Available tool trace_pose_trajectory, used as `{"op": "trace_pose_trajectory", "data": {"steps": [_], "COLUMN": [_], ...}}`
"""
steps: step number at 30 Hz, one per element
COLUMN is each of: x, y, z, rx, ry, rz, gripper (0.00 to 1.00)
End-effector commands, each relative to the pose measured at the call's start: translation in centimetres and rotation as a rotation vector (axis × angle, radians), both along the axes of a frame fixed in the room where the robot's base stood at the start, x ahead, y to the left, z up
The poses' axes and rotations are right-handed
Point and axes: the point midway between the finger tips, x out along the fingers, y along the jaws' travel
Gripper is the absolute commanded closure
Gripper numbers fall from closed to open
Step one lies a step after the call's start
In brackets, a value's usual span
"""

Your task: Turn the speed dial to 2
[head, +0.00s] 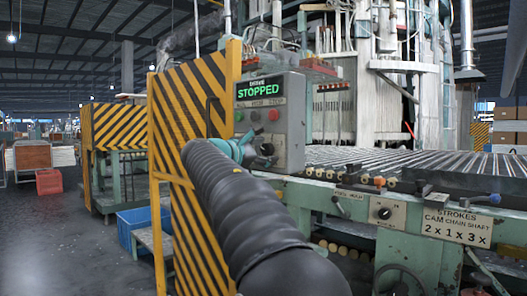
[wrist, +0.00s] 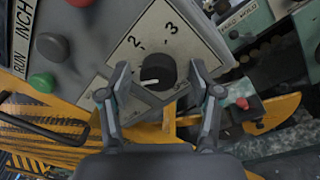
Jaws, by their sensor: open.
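The speed dial is a round dark knob (wrist: 155,72) on a pale plate (wrist: 185,45) marked 2 and 3. Its white mark is at the knob's lower left, away from the 2. My gripper (wrist: 160,76) is open, with one finger on each side of the knob; I cannot tell whether they touch it. The left finger covers part of the plate's lower left. In the head view, my gripper (head: 248,149) is at the lower front of the grey control box (head: 290,125), and the dial (head: 267,149) is partly hidden by it.
The box display (head: 258,90) reads STOPPED. Red (head: 274,115) and green (wrist: 43,83) buttons sit near the dial. A yellow-black striped guard (head: 195,95) stands close on the left. A roller conveyor (head: 410,165) runs to the right, with another black knob (head: 384,213) below it.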

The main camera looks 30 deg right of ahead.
Motion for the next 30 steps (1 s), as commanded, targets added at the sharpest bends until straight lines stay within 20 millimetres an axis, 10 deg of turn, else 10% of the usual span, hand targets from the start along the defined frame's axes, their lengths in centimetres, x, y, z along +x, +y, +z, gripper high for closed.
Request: {"op": "trace_pose_trajectory", "data": {"steps": [4, 11, 30], "x": [-0.01, -0.03, -0.03], "y": [0.02, 0.02, -0.06], "z": [0.00, 0.00, -0.37], "rx": [0.000, 0.000, 0.076], "ry": [0.000, 0.000, -0.213], "rz": [0.000, 0.000, -0.004], "gripper": [0.41, 0.96, 0.96]}}
